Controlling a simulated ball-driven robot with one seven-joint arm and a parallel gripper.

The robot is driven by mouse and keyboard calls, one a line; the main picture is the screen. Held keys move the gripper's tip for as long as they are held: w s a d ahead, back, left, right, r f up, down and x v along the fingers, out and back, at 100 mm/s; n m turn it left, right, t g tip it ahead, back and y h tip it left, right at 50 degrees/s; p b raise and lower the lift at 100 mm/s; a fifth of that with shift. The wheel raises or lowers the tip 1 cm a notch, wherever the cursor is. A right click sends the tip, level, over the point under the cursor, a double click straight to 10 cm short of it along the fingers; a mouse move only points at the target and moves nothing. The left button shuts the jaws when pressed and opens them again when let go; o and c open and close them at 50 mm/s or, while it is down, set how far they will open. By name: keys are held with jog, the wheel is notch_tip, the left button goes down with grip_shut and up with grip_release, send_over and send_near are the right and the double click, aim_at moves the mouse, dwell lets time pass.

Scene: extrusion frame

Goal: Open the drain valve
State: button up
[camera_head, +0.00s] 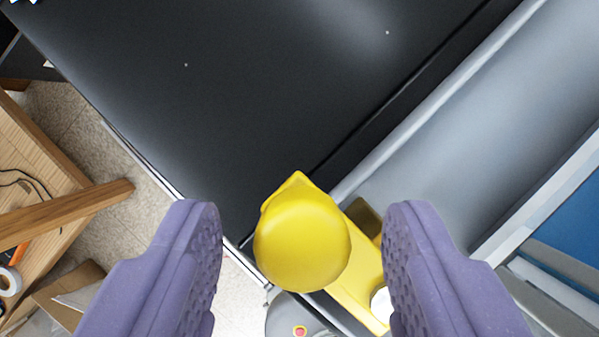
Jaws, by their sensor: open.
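A yellow rounded handle (302,240) with a pointed tip sits at the lower middle of the head camera view; it looks like the drain valve's handle. A yellow bar-shaped part (358,268) extends from behind it to the lower right, with a white round spot on it. My gripper (303,245) is open. Its two purple textured fingers stand left and right of the yellow handle, with a gap on each side and no visible contact. The handle hides part of what lies behind it.
A black panel (220,90) fills the upper middle. A grey metal frame or channel (470,130) runs diagonally at the right. A wooden table (40,170), a cardboard box (65,295) and speckled floor (110,185) show at the left. A grey round part with a red button (299,331) is below.

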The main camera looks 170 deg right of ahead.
jog(key=shift+w+f, duration=0.15)
jog(key=shift+f, duration=0.2)
grip_shut()
